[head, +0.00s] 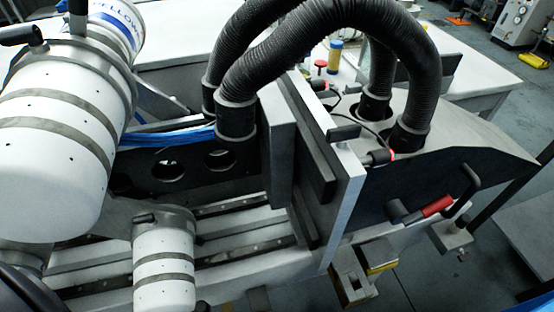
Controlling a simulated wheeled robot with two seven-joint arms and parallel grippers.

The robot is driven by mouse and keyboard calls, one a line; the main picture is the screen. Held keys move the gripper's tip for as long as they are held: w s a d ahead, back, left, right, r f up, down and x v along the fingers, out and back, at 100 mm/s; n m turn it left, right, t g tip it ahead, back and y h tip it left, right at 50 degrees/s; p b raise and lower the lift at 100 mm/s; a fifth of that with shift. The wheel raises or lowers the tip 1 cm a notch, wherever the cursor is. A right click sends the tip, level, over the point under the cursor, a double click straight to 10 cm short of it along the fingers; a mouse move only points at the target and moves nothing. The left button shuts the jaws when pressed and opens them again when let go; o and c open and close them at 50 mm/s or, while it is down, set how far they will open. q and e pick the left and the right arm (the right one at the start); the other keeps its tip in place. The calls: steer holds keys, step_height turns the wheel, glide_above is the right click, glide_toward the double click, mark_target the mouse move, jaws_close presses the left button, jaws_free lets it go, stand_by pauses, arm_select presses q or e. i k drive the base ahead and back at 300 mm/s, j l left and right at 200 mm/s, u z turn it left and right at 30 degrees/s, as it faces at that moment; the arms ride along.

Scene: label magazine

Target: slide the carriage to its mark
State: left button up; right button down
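A pair of pale rails (245,245) runs in the lower middle of the head view. At their right end stand upright grey plates (347,205) with dark inner faces; they look like the carriage, but I cannot tell for sure. A dark plate with round holes (190,162) stands behind the rails. No mark for the carriage can be made out. I cannot make out either gripper in this view.
Thick black ribbed hoses (335,15) arch over the plates to a grey housing (475,150). A red-handled lever (436,207) and a grey and yellow block (352,278) sit at right. White banded cylinders cover the left. A white table (480,70) stands behind.

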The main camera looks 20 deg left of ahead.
mark_target(270, 123)
steer(key=k+l+z, duration=0.1)
steer(key=z, duration=0.3)
steer(key=l+z, duration=0.2)
steer(key=z, duration=0.15)
steer(key=l+z, duration=0.2)
steer(key=z, duration=0.2)
steer(key=l+z, duration=0.2)
steer(key=z, duration=0.2)
steer(key=k, duration=0.05)
